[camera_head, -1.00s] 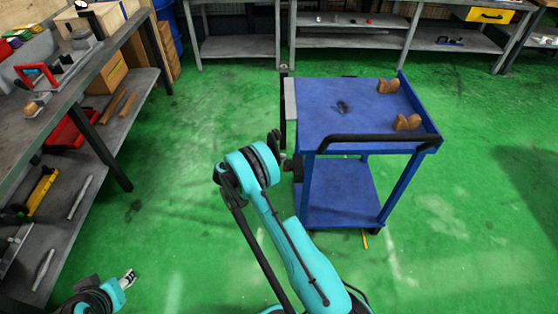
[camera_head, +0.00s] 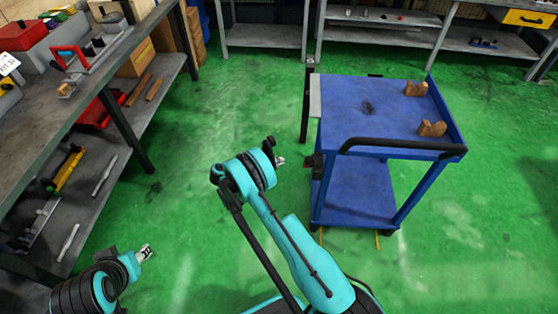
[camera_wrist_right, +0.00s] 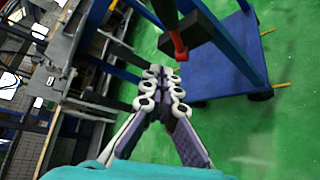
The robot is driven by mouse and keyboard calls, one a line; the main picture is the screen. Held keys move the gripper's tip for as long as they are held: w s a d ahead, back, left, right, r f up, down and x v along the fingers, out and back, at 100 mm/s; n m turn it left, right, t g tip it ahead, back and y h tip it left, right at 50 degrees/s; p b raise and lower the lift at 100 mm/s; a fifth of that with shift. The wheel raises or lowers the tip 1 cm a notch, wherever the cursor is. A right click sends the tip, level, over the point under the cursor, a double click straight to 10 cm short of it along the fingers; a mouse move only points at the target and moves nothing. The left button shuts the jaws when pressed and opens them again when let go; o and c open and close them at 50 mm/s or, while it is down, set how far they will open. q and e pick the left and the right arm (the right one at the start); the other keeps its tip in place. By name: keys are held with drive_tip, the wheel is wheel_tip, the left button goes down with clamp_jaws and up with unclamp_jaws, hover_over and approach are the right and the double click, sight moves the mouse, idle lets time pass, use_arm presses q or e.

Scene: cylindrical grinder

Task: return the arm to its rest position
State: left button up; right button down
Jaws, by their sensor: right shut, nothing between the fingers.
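My right arm, teal and black, reaches up from the bottom of the head view. Its gripper (camera_head: 279,161) is small there, over the green floor just left of the blue cart. In the right wrist view the two right fingers (camera_wrist_right: 160,74) lie together, shut and empty, with floor and cart beyond them. My left arm is folded low at the left of the head view. Its gripper (camera_head: 146,252) shows only as a small silvery tip, too small to tell open from shut.
The blue cart (camera_head: 345,95) stands right of my right gripper, with two brown blocks (camera_head: 416,88) (camera_head: 432,128) on top. A grey workbench (camera_head: 95,85) with a lower shelf runs along the left. More benches (camera_head: 265,37) stand at the back. Green floor between is open.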

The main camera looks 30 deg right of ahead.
drive_tip(key=s+a+r+m+t+y, duration=0.1)
drive_tip(key=s+a+r+y, duration=0.15)
drive_tip(key=r, duration=0.75)
drive_tip(key=s+a+r+t+y, duration=0.15)
drive_tip(key=r+y, duration=0.25)
drive_tip(key=r, duration=0.6)
drive_tip(key=s+a+r+m+t+y, duration=0.2)
drive_tip(key=s+a+y, duration=0.2)
drive_tip(key=s, duration=0.8)
drive_tip(key=s+a+r+m+t+y, duration=0.2)
drive_tip(key=s+a, duration=0.4)
drive_tip(key=s, duration=0.6)
drive_tip(key=shift+a+r+y, duration=0.35)
drive_tip(key=shift+r+y, duration=0.35)
drive_tip(key=shift+y, duration=0.35)
